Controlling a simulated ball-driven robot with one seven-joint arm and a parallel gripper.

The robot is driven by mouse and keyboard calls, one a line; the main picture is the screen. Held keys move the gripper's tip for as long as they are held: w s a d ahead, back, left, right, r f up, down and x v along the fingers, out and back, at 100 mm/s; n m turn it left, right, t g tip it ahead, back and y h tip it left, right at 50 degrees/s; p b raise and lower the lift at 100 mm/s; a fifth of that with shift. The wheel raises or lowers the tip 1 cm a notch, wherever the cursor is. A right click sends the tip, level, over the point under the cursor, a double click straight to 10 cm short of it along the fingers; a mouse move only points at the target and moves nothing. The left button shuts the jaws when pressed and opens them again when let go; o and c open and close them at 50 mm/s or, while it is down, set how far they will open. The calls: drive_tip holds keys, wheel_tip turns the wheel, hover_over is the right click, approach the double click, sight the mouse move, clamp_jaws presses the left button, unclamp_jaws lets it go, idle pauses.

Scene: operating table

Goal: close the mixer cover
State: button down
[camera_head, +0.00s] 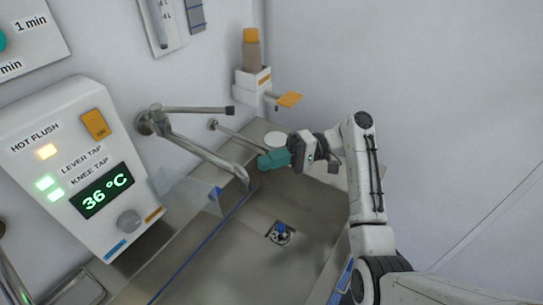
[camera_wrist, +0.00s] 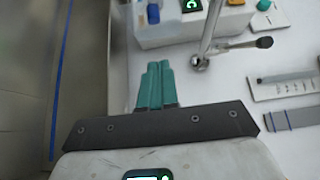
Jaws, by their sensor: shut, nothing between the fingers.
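The mixer panel (camera_head: 85,165) is a white wall box at the left of the head view, with a 36 °C display and a grey knob (camera_head: 129,221). A clear, see-through flap (camera_head: 188,192) stands out from its right side over the sink edge; it looks like the mixer cover, swung open. My gripper (camera_head: 268,160) is to the right of the flap, over the far end of the sink and apart from it. Its teal fingers are shut and empty, also in the wrist view (camera_wrist: 157,85). I cannot make out the clear flap in the wrist view.
A metal lever tap (camera_head: 200,155) reaches over the sink between panel and gripper. A second thin spout (camera_head: 238,135) is close to my fingers. A bottle dispenser (camera_head: 252,75) with an orange lever hangs behind. The steel basin (camera_head: 235,265) below is open space.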

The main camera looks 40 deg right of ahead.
sight(217, 188)
drive_tip(key=shift+s+a+p, duration=0.15)
drive_tip(key=shift+a+p, duration=1.3)
drive_tip(key=shift+a, duration=3.35)
